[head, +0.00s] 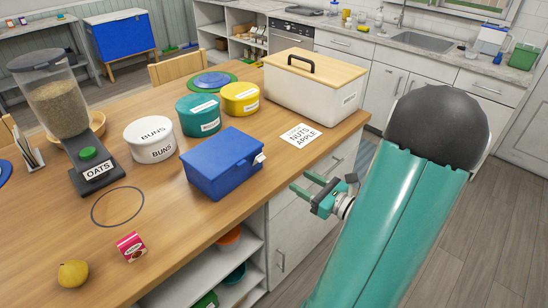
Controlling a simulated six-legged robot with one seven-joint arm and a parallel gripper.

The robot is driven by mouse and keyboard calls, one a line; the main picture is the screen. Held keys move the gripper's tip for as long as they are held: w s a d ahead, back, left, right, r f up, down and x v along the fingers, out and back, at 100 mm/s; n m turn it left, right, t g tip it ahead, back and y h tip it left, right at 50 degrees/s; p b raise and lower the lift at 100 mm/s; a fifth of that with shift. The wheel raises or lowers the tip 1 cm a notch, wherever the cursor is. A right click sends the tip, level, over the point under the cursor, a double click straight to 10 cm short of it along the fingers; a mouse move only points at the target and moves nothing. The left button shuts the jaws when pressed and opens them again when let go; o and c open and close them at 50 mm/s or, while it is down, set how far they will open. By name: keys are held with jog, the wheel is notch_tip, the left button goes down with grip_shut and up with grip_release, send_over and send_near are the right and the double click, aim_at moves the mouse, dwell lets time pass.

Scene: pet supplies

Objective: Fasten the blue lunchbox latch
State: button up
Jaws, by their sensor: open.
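The blue lunchbox (222,164) sits on the wooden counter near its right edge, with its lid down. A small light latch (259,159) shows on its right end; I cannot tell whether it is fastened. My gripper (312,188) is open and empty, just off the counter's edge. It is to the right of the lunchbox and a little lower in the picture, apart from the latch.
A card (300,136) lies right of the lunchbox. Behind stand a teal canister (198,115), a yellow canister (240,98), a white buns canister (150,139) and a bread box (312,90). An oats dispenser (90,170) stands left.

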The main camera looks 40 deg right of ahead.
aim_at(260, 155)
jog(key=w, duration=0.4)
jog(key=w+a, duration=0.1)
jog(key=w, duration=0.8)
jog(key=shift+w+a, duration=0.2)
jog(key=shift+a, duration=0.05)
jog(key=c, duration=1)
jog(key=shift+w+a+r+g, duration=0.1)
jog(key=shift+w+r+g, duration=0.25)
jog(key=shift+g, duration=0.45)
jog(key=shift+w+a+r+g, duration=0.1)
jog(key=shift+w+r+g, duration=0.15)
jog(key=shift+r+g, duration=0.4)
jog(key=shift+w+d+g, duration=0.1)
jog(key=shift+w+g, duration=0.15)
jog(key=shift+g, duration=0.7)
jog(key=o, duration=1)
jog(key=shift+s, duration=0.1)
